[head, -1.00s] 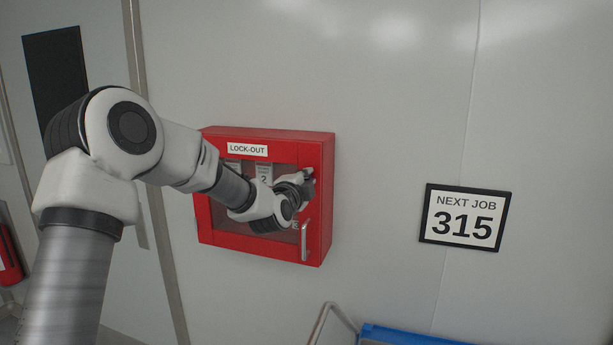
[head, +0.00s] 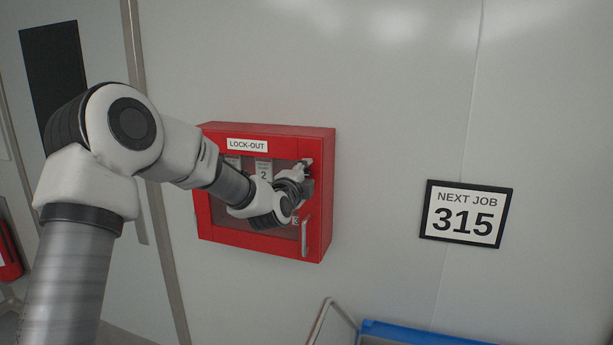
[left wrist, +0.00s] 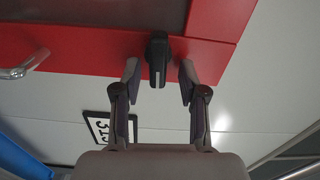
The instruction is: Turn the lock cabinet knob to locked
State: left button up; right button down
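The red lock-out cabinet (head: 230,247) hangs on the wall, with a "LOCK-OUT" label at its top and a clear door window. My left gripper (head: 304,176) is at the right side of its front, level with the upper part. In the left wrist view, the black knob (left wrist: 157,62) stands out from the red door frame. The left gripper (left wrist: 158,82) is open there, one finger on each side of the knob, with a visible gap to both. In the head view my gripper hides most of the knob. My right gripper is not in view.
A metal door handle (head: 304,236) sits on the cabinet front below the gripper. A framed "NEXT JOB 315" sign (head: 426,211) hangs to the right. A blue-edged object (head: 400,333) and a metal rail (head: 320,322) are at the bottom. The wall between is bare.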

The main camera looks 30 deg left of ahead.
pick_arm(q)
jog(key=shift+f, duration=0.1)
jog(key=v, duration=1.2)
jog(key=shift+a+f, duration=0.1)
jog(key=shift+f, duration=0.05)
